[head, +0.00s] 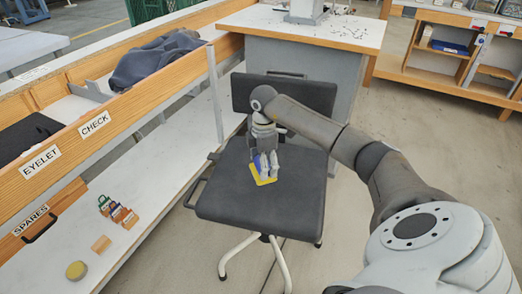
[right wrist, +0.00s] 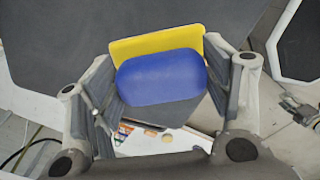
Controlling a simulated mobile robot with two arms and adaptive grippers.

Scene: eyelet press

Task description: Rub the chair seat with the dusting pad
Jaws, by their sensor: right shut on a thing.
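The dusting pad has a yellow base (head: 264,180) and a blue grip, which shows clearly in the right wrist view (right wrist: 160,77). My right gripper (head: 268,164) points down over the chair seat with its fingers shut on the blue grip from both sides. The chair seat (head: 230,203) is dark grey and flat. The yellow base is at the seat's middle, towards the backrest; whether it touches the seat or hovers just above is hard to tell. The seat also fills much of the upper right wrist view (right wrist: 130,17). My left gripper is not in view.
The chair's backrest (head: 308,94) stands behind my right gripper, before a grey cabinet (head: 290,62). A bench with wooden-sided trays (head: 130,100) runs along the left. The front of the seat is clear.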

